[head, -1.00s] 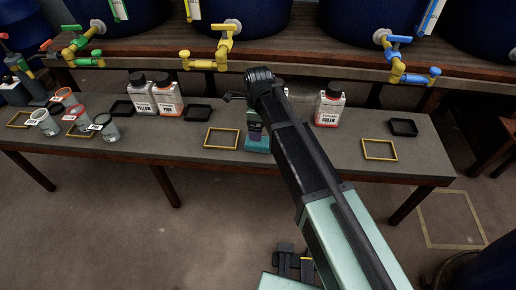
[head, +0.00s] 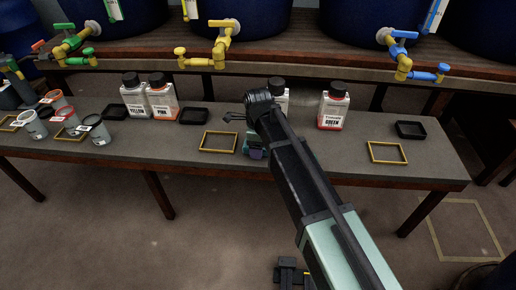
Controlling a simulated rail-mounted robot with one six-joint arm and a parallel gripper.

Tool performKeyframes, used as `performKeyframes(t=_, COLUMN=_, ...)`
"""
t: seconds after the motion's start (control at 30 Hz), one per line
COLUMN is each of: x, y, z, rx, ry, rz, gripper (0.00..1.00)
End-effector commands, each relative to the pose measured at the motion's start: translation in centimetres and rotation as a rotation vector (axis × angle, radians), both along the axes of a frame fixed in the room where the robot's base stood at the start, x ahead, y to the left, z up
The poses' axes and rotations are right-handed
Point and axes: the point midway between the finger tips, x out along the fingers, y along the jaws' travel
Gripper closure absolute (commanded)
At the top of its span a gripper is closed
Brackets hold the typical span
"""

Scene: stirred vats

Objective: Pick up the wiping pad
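A small teal and purple item (head: 254,153) stands on the bench, partly hidden behind my arm; it may be the wiping pad, but I cannot tell for sure. My gripper (head: 231,117) is at the dark end of my arm, left of the wrist and above and behind this item in the picture. The gripper is small and dark here, and its finger opening cannot be made out. I see nothing clearly held in it.
Another bottle (head: 280,89) is partly behind my arm. Yellow frames (head: 219,151), black trays (head: 411,130) and cups (head: 97,132) lie around. Taps (head: 223,45) overhang the back.

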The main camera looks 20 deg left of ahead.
Motion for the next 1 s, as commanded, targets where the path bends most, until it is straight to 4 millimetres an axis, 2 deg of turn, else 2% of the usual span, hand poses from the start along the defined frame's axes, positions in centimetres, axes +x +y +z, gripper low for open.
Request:
performKeyframes(t=0.03, x=0.0, y=0.0, z=0.0, rx=0.0, ry=0.0, rz=0.0, gripper=0.36)
performKeyframes(t=0.2, x=0.0, y=0.0, z=0.0, rx=0.0, ry=0.0, rz=0.0, gripper=0.61)
performKeyframes(t=0.47, x=0.0, y=0.0, z=0.1, rx=0.0, ry=0.0, rz=0.0, gripper=0.62)
performKeyframes(t=0.67, x=0.0, y=0.0, z=1.7, rx=0.0, ry=0.0, rz=0.0, gripper=0.62)
performKeyframes(t=0.77, x=0.0, y=0.0, z=3.5, rx=0.0, ry=0.0, rz=0.0, gripper=0.62)
performKeyframes(t=0.87, x=0.0, y=0.0, z=6.0, rx=0.0, ry=0.0, rz=0.0, gripper=0.62)
performKeyframes(t=1.0, x=0.0, y=0.0, z=11.3, rx=0.0, ry=0.0, rz=0.0, gripper=0.62)
